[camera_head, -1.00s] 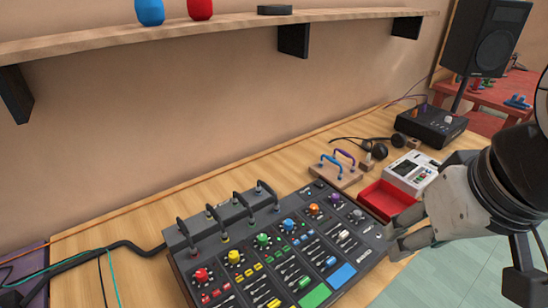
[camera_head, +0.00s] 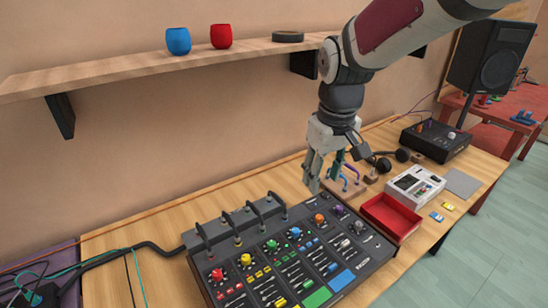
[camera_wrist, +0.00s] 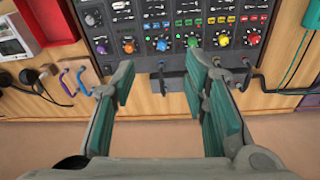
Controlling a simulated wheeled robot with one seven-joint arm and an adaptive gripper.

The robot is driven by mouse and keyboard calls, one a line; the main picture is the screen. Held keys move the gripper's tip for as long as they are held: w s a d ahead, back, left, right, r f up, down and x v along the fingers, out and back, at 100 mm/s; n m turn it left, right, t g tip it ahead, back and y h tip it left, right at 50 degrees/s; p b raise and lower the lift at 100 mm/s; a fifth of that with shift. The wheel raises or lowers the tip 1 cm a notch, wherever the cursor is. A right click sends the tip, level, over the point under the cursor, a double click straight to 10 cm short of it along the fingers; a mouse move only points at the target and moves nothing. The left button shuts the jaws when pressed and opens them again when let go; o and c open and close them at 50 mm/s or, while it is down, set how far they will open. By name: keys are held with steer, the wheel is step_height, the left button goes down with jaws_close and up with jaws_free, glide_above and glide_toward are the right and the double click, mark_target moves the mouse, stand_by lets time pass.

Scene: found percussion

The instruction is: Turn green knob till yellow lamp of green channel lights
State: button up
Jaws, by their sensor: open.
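The green knob (camera_head: 272,244) stands on the sloped dark mixer (camera_head: 210,300), between the yellow knob (camera_head: 246,260) and the blue knob (camera_head: 296,232). In the wrist view the green knob (camera_wrist: 193,42) lies beyond the fingertips, a little right of centre. My gripper (camera_head: 322,180) is open and empty, raised above the back right part of the mixer, up and to the right of the green knob and apart from it. Its two fingers (camera_wrist: 160,76) are spread wide in the wrist view. The yellow lamp of the green channel is too small to make out, so I cannot tell whether it is lit.
Upright dark handles (camera_head: 238,220) line the mixer's back edge. Blue and purple handles (camera_head: 345,185) on a wooden block stand near my gripper. A red tray (camera_head: 390,218) and a white device (camera_head: 415,186) lie to the right. A shelf (camera_head: 130,65) runs above.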

steer(key=w+a+f+n+g+p, duration=0.1)
steer(key=w+a+f+n+p, duration=0.1)
steer(key=w+a+f, duration=0.3)
steer(key=n+p, duration=0.1)
steer(key=p, duration=0.1)
glide_toward(272, 243)
steer(key=shift+g, duration=0.4)
steer(key=f, duration=0.3)
steer(key=f+p, duration=0.1)
steer(key=f, duration=0.2)
steer(key=f+p, duration=0.1)
steer(key=f, duration=0.2)
steer(key=shift+w, duration=0.3)
steer(key=shift+c, duration=0.6)
jaws_close()
